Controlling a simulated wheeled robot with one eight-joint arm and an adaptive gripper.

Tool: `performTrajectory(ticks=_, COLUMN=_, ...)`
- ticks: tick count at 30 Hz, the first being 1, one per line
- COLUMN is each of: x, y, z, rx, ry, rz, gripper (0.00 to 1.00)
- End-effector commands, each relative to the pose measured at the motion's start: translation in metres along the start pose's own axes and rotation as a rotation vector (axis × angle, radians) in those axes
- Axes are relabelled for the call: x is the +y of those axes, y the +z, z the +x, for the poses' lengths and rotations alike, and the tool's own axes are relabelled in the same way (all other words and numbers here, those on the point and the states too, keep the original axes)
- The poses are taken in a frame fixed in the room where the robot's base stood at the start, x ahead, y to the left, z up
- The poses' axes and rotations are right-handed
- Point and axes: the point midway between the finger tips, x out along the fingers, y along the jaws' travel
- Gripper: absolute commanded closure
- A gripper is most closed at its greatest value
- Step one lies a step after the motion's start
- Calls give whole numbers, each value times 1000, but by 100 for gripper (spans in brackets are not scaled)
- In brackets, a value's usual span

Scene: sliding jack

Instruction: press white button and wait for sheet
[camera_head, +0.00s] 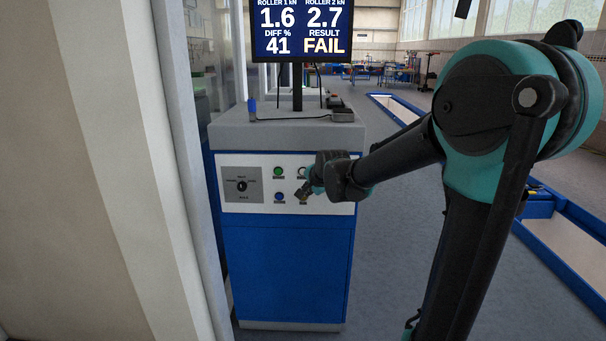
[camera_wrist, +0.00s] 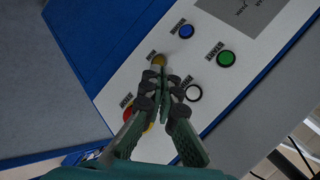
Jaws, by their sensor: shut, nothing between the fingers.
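The white button (camera_wrist: 194,92) sits on the pale control panel (camera_wrist: 130,90), to the right of my gripper's fingers in the wrist view. Part of the white button (camera_head: 302,171) shows in the head view, just above my gripper (camera_head: 304,192). My gripper (camera_wrist: 162,80) is shut and empty, its fingertips close to the yellow button (camera_wrist: 159,59). I cannot tell whether the tips touch the panel. They look apart from the white button. I see no sheet in either view.
A green button (camera_wrist: 226,58) and a blue button (camera_wrist: 186,31) are nearby. A red button (camera_wrist: 128,114) is partly behind my fingers. The screen (camera_head: 302,30) above the blue cabinet (camera_head: 285,265) reads FAIL. A wall edge (camera_head: 185,170) stands left of the cabinet.

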Motion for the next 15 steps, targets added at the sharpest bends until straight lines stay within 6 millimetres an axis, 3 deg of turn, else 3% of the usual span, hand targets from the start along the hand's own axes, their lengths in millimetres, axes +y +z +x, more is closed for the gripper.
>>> performTrajectory(ticks=5, x=-20, y=4, z=8, rx=-5, ry=-28, rz=59, gripper=100)
performTrajectory(ticks=15, x=-22, y=4, z=8, rx=-5, ry=-30, rz=66, gripper=100)
